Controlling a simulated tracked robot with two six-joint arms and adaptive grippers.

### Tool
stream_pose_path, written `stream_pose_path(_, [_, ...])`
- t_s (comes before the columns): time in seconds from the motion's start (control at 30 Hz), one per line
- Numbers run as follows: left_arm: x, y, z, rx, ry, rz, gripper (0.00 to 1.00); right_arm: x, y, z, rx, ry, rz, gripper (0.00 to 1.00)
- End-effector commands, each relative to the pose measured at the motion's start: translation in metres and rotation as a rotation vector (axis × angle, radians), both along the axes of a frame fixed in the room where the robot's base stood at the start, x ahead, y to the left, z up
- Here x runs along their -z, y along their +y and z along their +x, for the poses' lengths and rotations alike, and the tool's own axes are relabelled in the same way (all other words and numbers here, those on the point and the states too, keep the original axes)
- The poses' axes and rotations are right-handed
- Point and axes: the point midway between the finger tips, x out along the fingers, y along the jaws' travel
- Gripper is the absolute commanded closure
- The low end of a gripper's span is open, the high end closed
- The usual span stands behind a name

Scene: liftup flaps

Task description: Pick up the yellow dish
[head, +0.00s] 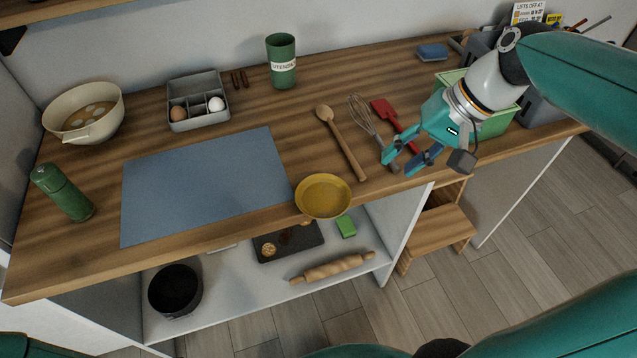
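The yellow dish (323,196) is a shallow round dish at the front edge of the wooden counter. It sits by the lower right corner of the blue mat (205,185). My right gripper (400,170) comes in from the right, to the right of the dish and apart from it. Its two teal fingers are spread, and I see nothing held between them. My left gripper is not in view.
A wooden spoon (343,143), a whisk (372,128) and a red spatula (392,117) lie between dish and gripper or behind it. A green utensil cup (282,62) stands behind. The shelf below holds a rolling pin (332,268) and black pot (175,290).

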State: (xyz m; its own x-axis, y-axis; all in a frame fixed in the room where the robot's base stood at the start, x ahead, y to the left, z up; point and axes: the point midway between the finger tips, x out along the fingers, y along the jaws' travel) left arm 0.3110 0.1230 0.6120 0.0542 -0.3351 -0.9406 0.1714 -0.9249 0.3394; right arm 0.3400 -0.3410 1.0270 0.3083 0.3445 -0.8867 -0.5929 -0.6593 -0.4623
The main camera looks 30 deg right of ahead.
Motion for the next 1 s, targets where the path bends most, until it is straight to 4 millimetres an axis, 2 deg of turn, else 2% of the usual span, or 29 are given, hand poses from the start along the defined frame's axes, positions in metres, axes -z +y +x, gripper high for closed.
stream_pose_path(0.07, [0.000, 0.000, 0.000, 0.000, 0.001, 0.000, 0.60, -0.005, 0.000, -0.006, 0.007, -0.003, 0.002, 0.63])
stream_pose_path(0.17, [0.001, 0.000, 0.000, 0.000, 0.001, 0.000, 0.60, 0.003, 0.003, -0.007, 0.013, 0.000, 0.005, 0.63])
stream_pose_path(0.6, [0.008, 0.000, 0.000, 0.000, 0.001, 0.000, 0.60, 0.081, 0.029, 0.018, 0.025, 0.002, 0.005, 0.63])
stream_pose_path(1.0, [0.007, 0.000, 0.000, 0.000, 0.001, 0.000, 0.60, 0.109, 0.038, 0.032, 0.025, 0.003, 0.006, 0.63])
